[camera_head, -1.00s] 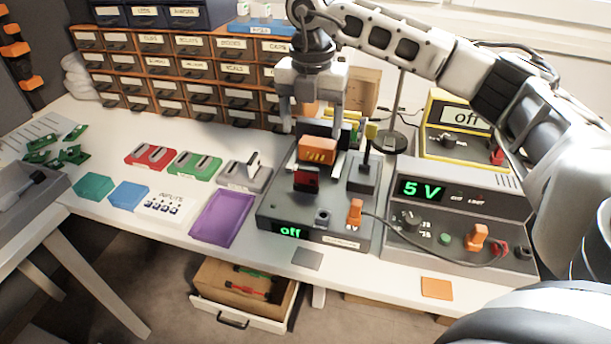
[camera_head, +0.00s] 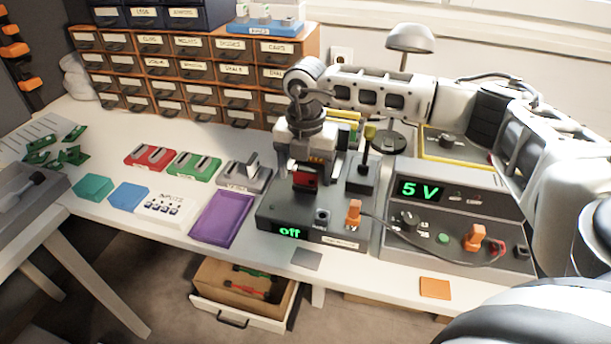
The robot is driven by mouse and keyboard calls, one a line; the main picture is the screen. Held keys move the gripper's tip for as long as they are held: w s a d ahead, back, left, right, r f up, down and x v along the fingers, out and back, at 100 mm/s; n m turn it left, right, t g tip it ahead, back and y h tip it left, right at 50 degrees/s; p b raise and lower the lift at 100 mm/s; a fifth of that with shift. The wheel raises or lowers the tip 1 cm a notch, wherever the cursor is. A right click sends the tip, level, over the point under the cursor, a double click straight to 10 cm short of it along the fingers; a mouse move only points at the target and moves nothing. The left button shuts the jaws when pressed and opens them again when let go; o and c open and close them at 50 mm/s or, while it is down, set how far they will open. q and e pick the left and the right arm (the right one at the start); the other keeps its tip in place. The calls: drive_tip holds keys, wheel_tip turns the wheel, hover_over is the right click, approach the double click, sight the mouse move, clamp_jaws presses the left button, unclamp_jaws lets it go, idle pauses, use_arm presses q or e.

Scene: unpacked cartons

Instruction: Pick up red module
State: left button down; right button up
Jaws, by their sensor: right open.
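A small red module (camera_head: 306,178) with a dark front sits on the grey test fixture (camera_head: 268,218), whose green display reads "off". My right gripper (camera_head: 307,168) is open and low over the fixture, pointing down. Its fingers are at about the module's place, one to each side in the picture. I cannot tell whether they touch it. The gripper hides most of the orange block behind the module. My left gripper is not in view.
A black lever (camera_head: 364,165) stands on the fixture close right of the gripper. A "5 V" supply (camera_head: 455,225) with an orange plug and cable is further right. Red (camera_head: 150,157), green and grey trays and a purple tray (camera_head: 222,219) lie left. Labelled drawers stand behind.

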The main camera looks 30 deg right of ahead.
sight(303, 170)
drive_tip(key=shift+c, duration=0.3)
drive_tip(key=c, duration=1.2)
drive_tip(key=shift+r, duration=0.15)
drive_tip(key=shift+c, duration=0.2)
drive_tip(key=shift+w+r, duration=0.1)
drive_tip(key=shift+r, duration=0.1)
drive_tip(key=r, duration=0.3)
drive_tip(key=shift+a+r, duration=0.1)
drive_tip(key=shift+a, duration=0.2)
drive_tip(key=s+a+r+b, duration=0.1)
drive_tip(key=s+a+r, duration=0.3)
drive_tip(key=a+r, duration=0.5)
drive_tip(key=a, duration=0.4)
drive_tip(key=shift+d+r, duration=0.1)
